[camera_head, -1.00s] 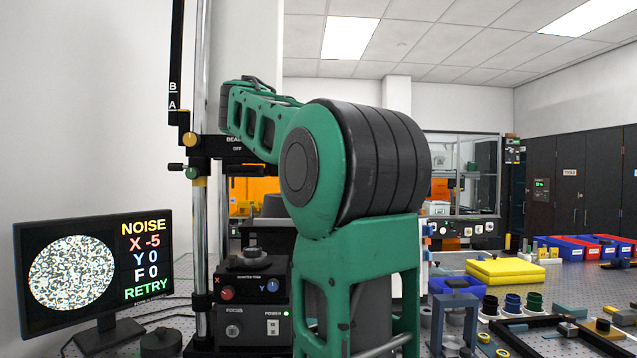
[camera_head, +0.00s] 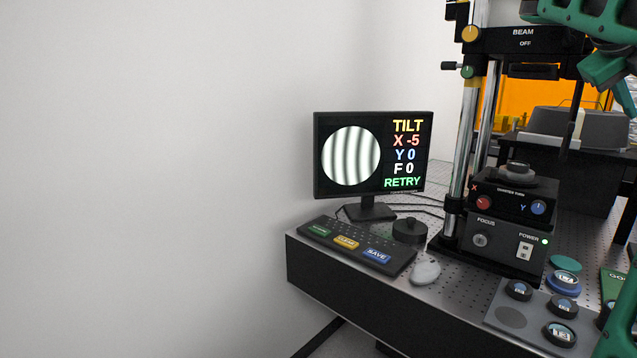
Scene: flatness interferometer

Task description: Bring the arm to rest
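Parts of my green arm show only at the right edge, with one link at the top right corner and more green at the lower right. They are cut off by the frame, and I cannot make out any gripper fingers. The monitor (camera_head: 373,155) on the bench shows a disc of near-vertical fringes and the text TILT, X -5, Y 0, F 0, RETRY. The interferometer's control box (camera_head: 505,228) has a red X knob (camera_head: 483,202), a blue Y knob (camera_head: 538,207), a focus knob (camera_head: 481,240) and a lit green power lamp.
A keyboard panel (camera_head: 357,243) and a mouse (camera_head: 425,272) lie at the bench's front left. A tray (camera_head: 530,301) with several round pieces is at the front right. The upright post (camera_head: 466,130) stands behind. A bare wall fills the left.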

